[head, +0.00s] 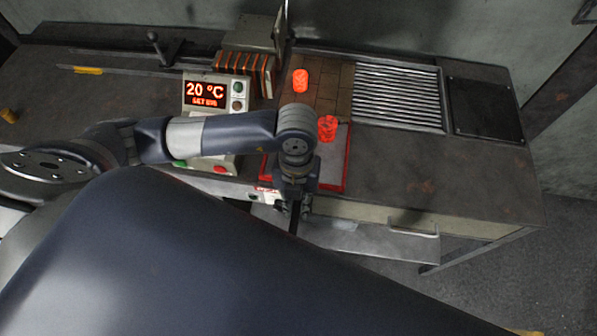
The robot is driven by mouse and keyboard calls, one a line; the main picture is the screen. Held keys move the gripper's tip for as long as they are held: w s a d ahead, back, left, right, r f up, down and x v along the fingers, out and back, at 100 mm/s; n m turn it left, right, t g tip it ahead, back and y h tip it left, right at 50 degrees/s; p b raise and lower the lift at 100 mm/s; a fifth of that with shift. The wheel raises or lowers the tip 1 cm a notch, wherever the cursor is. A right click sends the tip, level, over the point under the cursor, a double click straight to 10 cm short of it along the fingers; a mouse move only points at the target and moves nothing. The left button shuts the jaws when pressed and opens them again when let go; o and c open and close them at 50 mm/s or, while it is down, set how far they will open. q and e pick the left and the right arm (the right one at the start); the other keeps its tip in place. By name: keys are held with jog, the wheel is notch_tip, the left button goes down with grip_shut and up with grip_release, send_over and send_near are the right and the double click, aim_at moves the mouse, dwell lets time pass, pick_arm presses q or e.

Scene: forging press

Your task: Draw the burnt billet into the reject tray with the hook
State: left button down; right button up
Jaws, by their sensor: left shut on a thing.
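One glowing orange billet (300,80) stands on the brick hearth (335,80). A second glowing, redder billet (327,128) with darker marks is at the hearth's front edge, by the back of the red-rimmed tray (346,170). I cannot tell whether it rests on brick or in the tray. My left gripper (291,208) points down at the tray's front edge, shut on a dark, thin bar (293,224), seemingly the hook's handle. The hook's far end is hidden by my arm and gripper. My right gripper is not in view.
A control box (205,93) reading 20 °C stands left of the hearth, beside an orange-striped unit (245,70). A ridged metal rack (400,97) and a dark plate (485,110) lie to the right. The bench's right front is clear.

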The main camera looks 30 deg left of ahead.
pick_arm(q)
jog(key=shift+s+d, duration=0.2)
jog(key=shift+s, duration=0.5)
jog(key=shift+s+d, duration=0.25)
jog(key=shift+s, duration=0.4)
jog(key=shift+s+d, duration=0.2)
jog(key=shift+s, duration=0.5)
jog(key=c, duration=2.3)
grip_release()
grip_shut()
